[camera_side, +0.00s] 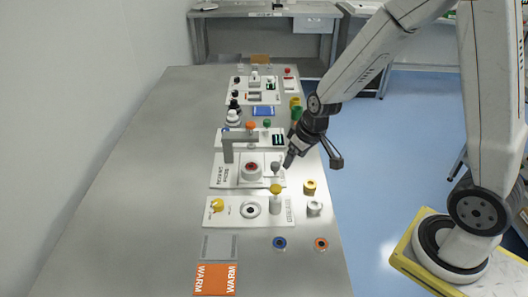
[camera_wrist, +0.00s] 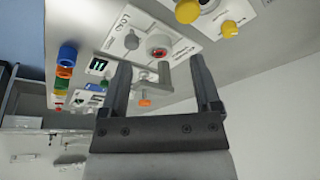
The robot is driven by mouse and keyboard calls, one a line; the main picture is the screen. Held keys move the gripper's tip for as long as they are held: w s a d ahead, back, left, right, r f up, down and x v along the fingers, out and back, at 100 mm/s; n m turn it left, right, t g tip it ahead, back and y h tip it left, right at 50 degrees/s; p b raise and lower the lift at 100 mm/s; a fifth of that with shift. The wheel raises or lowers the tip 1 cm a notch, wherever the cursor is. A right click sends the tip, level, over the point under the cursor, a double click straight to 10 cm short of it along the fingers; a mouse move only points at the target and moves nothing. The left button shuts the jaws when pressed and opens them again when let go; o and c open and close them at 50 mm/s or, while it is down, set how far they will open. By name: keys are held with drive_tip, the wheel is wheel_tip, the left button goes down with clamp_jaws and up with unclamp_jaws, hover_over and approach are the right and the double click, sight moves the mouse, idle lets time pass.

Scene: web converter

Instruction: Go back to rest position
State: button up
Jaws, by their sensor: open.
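My gripper (camera_side: 288,160) is low over the right part of the panel row in the side view, beside the grey knob (camera_side: 275,168). In the wrist view my gripper (camera_wrist: 158,70) has its two dark fingers spread apart. Nothing shows between the fingers as held; the panels and a grey bracket (camera_wrist: 165,75) lie beyond them. Whether a fingertip touches the panel cannot be told.
The metal table (camera_side: 130,200) carries several panels. A red button (camera_side: 251,172), a grey bracket (camera_side: 228,145), a yellow-topped post (camera_side: 275,195), a yellow cylinder (camera_side: 309,187) and an orange WARM block (camera_side: 215,280) stand nearby. The table's left side is clear.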

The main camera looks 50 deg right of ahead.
drive_tip(key=s+a+r+g, duration=0.1)
drive_tip(key=s+a+r, duration=0.1)
drive_tip(key=s, duration=0.8)
drive_tip(key=shift+a+r, duration=0.3)
drive_tip(key=shift+r, duration=0.05)
idle(0.9)
